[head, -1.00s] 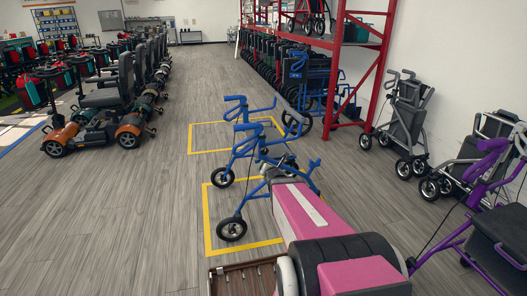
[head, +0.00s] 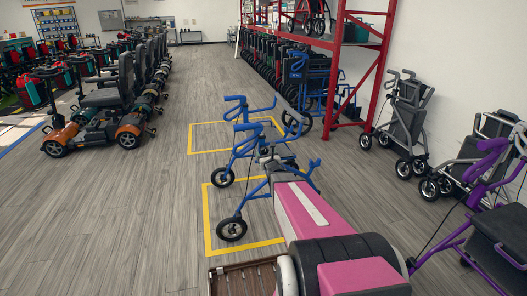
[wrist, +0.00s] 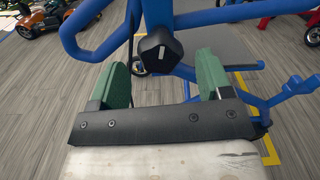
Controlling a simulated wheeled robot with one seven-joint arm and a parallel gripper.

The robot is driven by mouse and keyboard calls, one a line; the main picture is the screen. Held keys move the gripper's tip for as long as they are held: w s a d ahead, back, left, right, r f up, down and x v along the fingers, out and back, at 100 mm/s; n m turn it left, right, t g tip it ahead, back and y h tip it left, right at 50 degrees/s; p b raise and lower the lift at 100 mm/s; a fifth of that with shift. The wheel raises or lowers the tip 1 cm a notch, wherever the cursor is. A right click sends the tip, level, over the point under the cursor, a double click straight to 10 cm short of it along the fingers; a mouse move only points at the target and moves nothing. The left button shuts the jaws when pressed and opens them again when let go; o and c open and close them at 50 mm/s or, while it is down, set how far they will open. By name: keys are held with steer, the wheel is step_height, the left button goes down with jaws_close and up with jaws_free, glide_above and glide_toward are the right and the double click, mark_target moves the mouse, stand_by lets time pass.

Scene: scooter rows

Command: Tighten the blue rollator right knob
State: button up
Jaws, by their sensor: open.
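The blue rollator (head: 240,188) stands on the floor within yellow tape, and my arm reaches toward it and covers part of it. In the wrist view, a black knob (wrist: 156,50) with a white mark line sits on a blue tube (wrist: 157,14) of the rollator. The mark runs nearly upright. My gripper (wrist: 163,80) is open, with one green finger on each side, left and right. The knob shows just beyond the fingertips, between them in the picture, and I see no finger touching it. In the head view my gripper cannot be made out behind the arm.
A purple rollator (head: 462,242) stands close at right, near my arm. Grey rollators (head: 405,115) line the right wall. A red rack (head: 376,75) stands behind. Scooters (head: 118,105) stand in rows at left. The grey floor (head: 130,215) at left is clear.

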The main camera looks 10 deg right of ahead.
mark_target(265, 152)
steer(key=w, duration=0.5)
steer(key=shift+w, duration=0.15)
steer(key=c, duration=0.9)
